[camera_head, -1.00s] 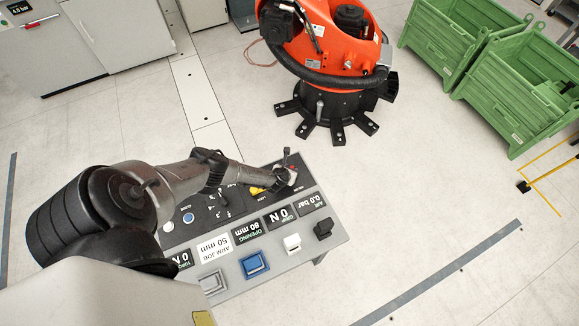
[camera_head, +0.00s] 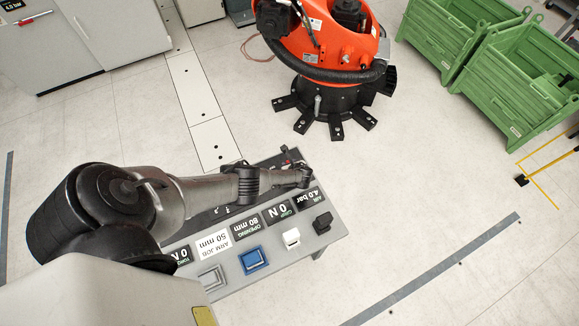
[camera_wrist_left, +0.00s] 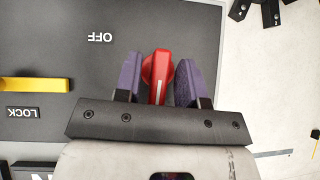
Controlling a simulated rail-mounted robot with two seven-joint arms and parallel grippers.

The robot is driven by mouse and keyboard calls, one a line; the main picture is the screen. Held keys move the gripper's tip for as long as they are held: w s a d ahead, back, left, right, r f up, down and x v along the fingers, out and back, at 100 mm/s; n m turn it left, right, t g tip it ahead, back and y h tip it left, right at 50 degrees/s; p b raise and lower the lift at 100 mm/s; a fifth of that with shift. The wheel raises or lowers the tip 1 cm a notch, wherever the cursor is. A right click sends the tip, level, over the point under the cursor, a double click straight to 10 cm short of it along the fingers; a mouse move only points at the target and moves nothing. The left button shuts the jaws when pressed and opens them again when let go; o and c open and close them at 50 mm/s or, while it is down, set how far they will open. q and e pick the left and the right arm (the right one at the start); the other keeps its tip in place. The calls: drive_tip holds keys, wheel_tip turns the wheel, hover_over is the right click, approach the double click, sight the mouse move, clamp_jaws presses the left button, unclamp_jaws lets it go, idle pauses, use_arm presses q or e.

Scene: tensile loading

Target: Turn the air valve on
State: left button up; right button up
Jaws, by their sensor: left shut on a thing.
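The red air valve handle (camera_wrist_left: 158,78) sits on the dark panel in the left wrist view. A white line on it runs almost straight down the picture, away from the OFF label (camera_wrist_left: 100,37). My left gripper (camera_wrist_left: 160,72) has one purple finger on each side of the handle and is shut on it. In the head view my left gripper (camera_head: 303,174) is at the far right end of the console and hides most of the valve. My right gripper is not in view.
A yellow lever (camera_wrist_left: 36,84) marked LOCK lies left of my fingers. The console (camera_head: 225,283) carries blue, white and black controls along its near edge. An orange robot (camera_head: 325,45) stands behind it, and green crates (camera_head: 530,85) stand at the right.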

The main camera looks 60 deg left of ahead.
use_arm(q)
drive_tip(key=shift+f+n+g, duration=0.1)
drive_tip(key=shift+n+g, duration=0.3)
drive_tip(key=shift+n, duration=0.2)
drive_tip(key=o, duration=0.6)
drive_tip(key=shift+c, duration=0.2)
drive_tip(key=shift+a, duration=0.1)
drive_tip(key=shift+d+r, duration=0.25)
drive_tip(key=shift+r, duration=0.15)
drive_tip(key=p+v, duration=0.7)
drive_tip(key=v, duration=0.6)
drive_tip(key=shift+f, duration=0.15)
